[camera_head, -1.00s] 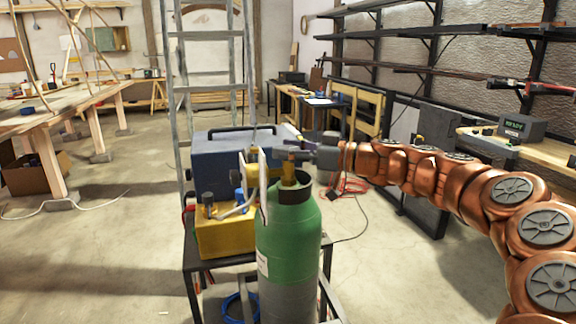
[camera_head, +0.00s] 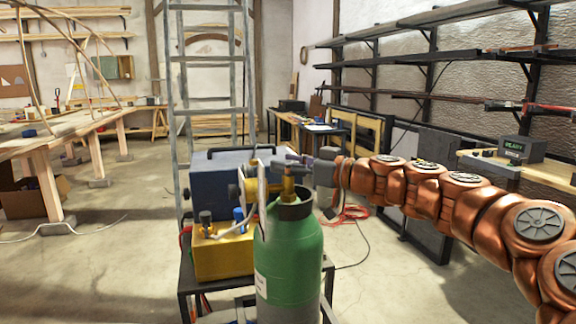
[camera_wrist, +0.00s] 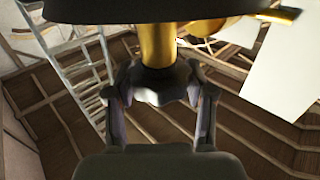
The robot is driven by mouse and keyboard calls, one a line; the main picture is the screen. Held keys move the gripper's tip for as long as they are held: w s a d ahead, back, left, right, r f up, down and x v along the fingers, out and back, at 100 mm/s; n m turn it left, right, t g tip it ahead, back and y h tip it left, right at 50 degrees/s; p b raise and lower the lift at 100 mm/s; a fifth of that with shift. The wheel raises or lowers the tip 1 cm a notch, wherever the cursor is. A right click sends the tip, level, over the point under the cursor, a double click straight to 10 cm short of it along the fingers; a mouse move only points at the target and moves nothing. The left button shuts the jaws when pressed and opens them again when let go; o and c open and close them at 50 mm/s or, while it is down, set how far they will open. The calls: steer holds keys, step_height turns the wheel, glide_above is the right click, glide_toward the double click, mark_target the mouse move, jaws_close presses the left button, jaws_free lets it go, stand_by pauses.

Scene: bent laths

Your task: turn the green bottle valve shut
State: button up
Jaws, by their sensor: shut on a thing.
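The green gas bottle (camera_head: 290,255) stands upright at the lower middle of the head view, with a dark collar and a brass valve (camera_head: 289,185) on top. My gripper (camera_head: 292,163) reaches in from the right at the valve's height, partly overlapping it in the picture. In the wrist view, my gripper's two fingers (camera_wrist: 160,90) close on opposite sides of a dark lobed valve knob (camera_wrist: 160,83). The brass valve stem (camera_wrist: 157,45) runs up from the knob. The knob is hard to make out in the head view.
A blue machine (camera_head: 232,172) and a yellow box (camera_head: 222,250) stand on a dark cart (camera_head: 187,283) left of the bottle. A pale plate (camera_head: 262,200) stands close beside the valve. A ladder (camera_head: 178,100) rises behind. Wall shelves (camera_head: 430,55) line the right; floor is open left.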

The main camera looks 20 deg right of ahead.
steer(key=o, duration=1.2)
steer(key=v, duration=1.2)
steer(key=shift+s+a, duration=0.1)
steer(key=shift+a, duration=0.05)
